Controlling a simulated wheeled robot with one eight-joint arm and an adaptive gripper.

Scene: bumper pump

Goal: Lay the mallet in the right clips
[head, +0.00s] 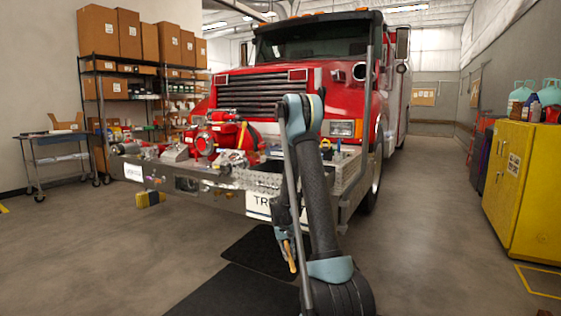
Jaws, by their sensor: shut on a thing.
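My gripper (284,238) hangs low in front of the truck's bumper, right of the picture's middle, partly behind my arm. It is shut on the mallet (291,258), of which only a short tan, wood-coloured end shows below the fingers. The rest of the mallet is hidden or too small to make out. The bumper (185,183) of the red fire truck runs across the middle with a diamond-plate top. The right clips cannot be made out; my arm covers part of the bumper's right side.
A red pump (204,143) and hoses sit on the bumper. A dark mat (262,250) lies on the floor below. A yellow cabinet (525,185) stands at right, a grey cart (55,160) and box shelves (125,70) at left. The floor between is clear.

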